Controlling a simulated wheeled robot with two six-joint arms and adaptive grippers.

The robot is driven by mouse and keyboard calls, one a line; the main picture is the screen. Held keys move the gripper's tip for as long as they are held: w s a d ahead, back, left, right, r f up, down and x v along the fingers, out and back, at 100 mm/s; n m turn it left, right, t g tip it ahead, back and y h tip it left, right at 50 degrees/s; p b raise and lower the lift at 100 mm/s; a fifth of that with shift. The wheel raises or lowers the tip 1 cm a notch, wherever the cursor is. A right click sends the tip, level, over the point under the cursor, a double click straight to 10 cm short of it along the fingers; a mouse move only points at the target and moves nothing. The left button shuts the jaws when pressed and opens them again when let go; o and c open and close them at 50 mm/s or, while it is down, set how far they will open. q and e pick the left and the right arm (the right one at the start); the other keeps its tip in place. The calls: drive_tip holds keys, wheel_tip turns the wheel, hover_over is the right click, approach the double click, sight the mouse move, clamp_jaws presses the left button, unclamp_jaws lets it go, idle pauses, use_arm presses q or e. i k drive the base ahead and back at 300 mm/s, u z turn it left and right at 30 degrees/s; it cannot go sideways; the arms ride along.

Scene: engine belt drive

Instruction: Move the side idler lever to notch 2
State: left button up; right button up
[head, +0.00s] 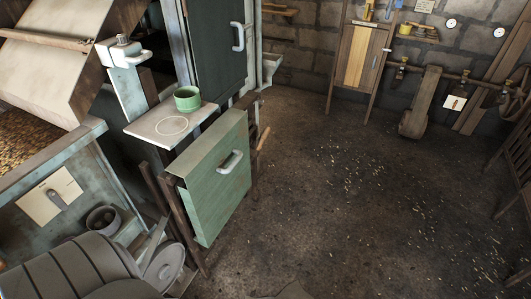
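A small grey lever (56,199) sits on a cream plate (48,194) on the green side panel at the left. It may be the side idler lever, but I cannot tell for sure. It tilts, with its rounded end toward the upper left. Notch marks on the plate are too small to read. Neither of my grippers shows in the head view.
A green box with a handle (215,175) stands right of the machine, with a small shelf (150,131) and green cup (187,98) behind it. A grey pulley wheel (164,264) and a round pot (103,219) sit low at the left. The floor (350,210) is open.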

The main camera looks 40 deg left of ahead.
sight(254, 153)
drive_tip(key=u, duration=0.3)
drive_tip(key=i, duration=1.75)
drive_tip(key=u, duration=2.25)
